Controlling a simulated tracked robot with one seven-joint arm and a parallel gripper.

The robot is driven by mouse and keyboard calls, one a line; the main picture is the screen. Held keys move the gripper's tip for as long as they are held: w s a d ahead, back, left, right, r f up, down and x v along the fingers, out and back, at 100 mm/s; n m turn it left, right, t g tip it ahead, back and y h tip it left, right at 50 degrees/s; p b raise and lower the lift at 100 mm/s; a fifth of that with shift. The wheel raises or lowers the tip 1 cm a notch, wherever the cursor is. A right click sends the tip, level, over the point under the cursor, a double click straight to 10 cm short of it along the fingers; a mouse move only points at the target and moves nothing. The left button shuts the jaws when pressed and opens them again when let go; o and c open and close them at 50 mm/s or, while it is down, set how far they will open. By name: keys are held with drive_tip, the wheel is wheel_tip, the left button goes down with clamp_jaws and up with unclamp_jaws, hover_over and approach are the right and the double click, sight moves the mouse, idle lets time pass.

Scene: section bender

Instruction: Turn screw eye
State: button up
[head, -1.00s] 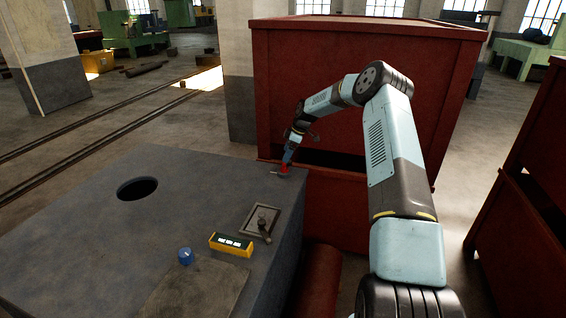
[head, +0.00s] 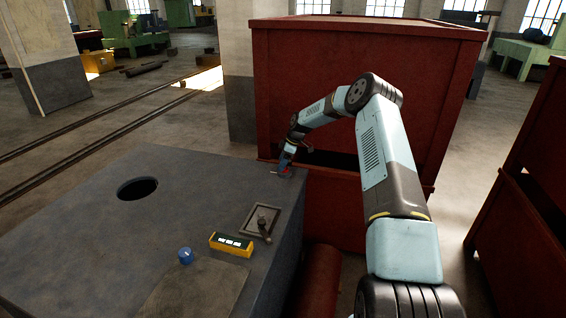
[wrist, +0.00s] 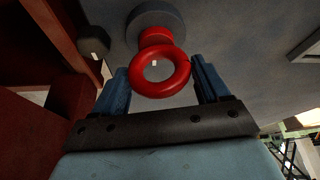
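The screw eye (wrist: 178,82) is a red ring on a short red shank. The shank rises from a round grey base (wrist: 136,20) on the grey machine top. In the head view the screw eye (head: 284,172) is a small red spot at the far right corner of the top, largely hidden by my gripper. My gripper (wrist: 160,63) has its two blue fingers on either side of the ring. A narrow gap seems to show on each side, so the fingers look open. In the head view my gripper (head: 286,166) points down at that corner.
A dark knob (wrist: 93,42) stands left of the screw eye in the wrist view. A red crate (head: 350,75) rises close behind the corner. A yellow box (head: 231,244), a blue knob (head: 186,256), a plate with a crank (head: 262,222) and a round hole (head: 137,188) are on the top.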

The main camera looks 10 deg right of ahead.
drive_tip(key=c, duration=0.6)
drive_tip(key=shift+m, duration=0.3)
drive_tip(key=m, duration=0.2)
drive_tip(key=m+t, duration=0.1)
drive_tip(key=shift+w+d+r+m+h, duration=0.1)
drive_tip(key=shift+w+m+h, duration=0.05)
drive_tip(key=shift+m+h, duration=0.25)
drive_tip(key=m, duration=0.2)
drive_tip(key=m+t+h, duration=0.1)
drive_tip(key=m, duration=0.1)
drive_tip(key=shift+w+t, duration=0.1)
drive_tip(key=shift+t, duration=0.2)
drive_tip(key=m+h, duration=0.1)
drive_tip(key=m, duration=0.2)
drive_tip(key=m+h, duration=0.1)
drive_tip(key=m, duration=0.2)
drive_tip(key=shift+w+d+m+t+h, duration=0.1)
drive_tip(key=shift+d+m+t+h, duration=0.1)
drive_tip(key=shift+m+t+h, duration=0.15)
drive_tip(key=m+h, duration=0.1)
drive_tip(key=m, duration=0.1)
drive_tip(key=m+h, duration=0.1)
drive_tip(key=m, duration=0.2)
drive_tip(key=shift+d, duration=0.2)
drive_tip(key=shift+m, duration=0.25)
